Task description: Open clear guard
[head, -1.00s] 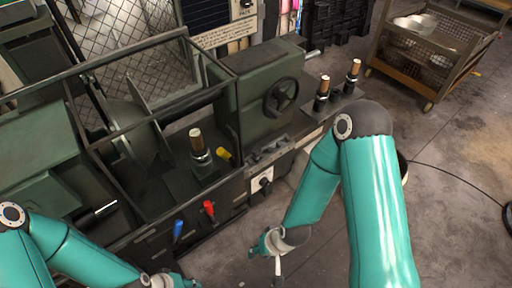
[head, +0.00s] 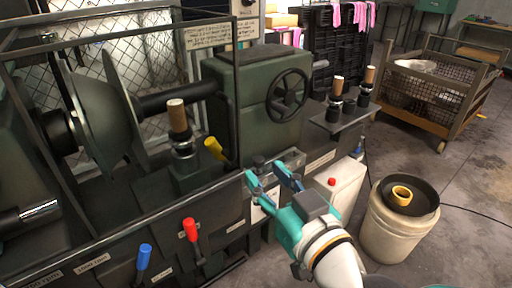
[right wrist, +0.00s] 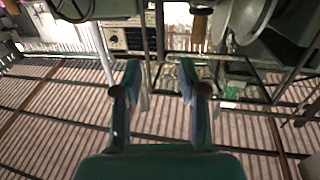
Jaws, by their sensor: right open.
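The clear guard shows as a dark metal frame (head: 120,28) with see-through panes, standing across the front of the green lathe (head: 255,90). The large disc-shaped bowl form (head: 98,108) on the spindle shows through it. My right gripper (head: 265,174) is open and empty, in front of the lathe bed, below and to the right of the guard's right post (head: 234,90). In the right wrist view its two fingers (right wrist: 160,70) are apart with nothing between them; part of the disc (right wrist: 250,18) shows at the top. My left gripper is out of view.
A red lever (head: 191,230), a blue lever (head: 144,257) and a yellow handle (head: 213,147) stick out at the lathe front. A handwheel (head: 288,95) is on the right. A pale bucket (head: 398,235) stands right of my gripper. A mesh cart (head: 430,95) is farther back.

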